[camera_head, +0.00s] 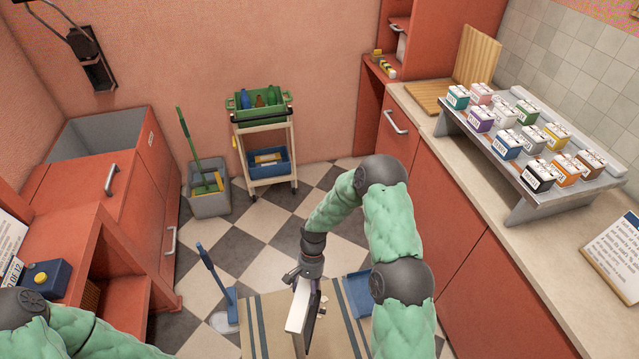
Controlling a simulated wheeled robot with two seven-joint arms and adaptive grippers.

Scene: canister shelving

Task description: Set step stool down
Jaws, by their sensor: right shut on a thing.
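The step stool (298,318) is a pale, flat panel with dark parts along its right side, seen nearly edge-on at the bottom middle. It is upright, and its lower end is cut off by the picture's bottom edge. My right gripper (308,274) points down and is shut on the stool's upper edge. The stool is over a beige striped mat (263,312) on the floor; I cannot tell whether it touches it. My left arm shows at the bottom left, but its gripper is out of view.
A blue dustpan (358,292) lies right of the stool, and a blue long-handled tool (221,282) stands left. A grey mop bucket (209,197) and a cart (265,140) stand at the back. Red cabinets flank both sides. Checkered floor (268,232) is clear beyond the mat.

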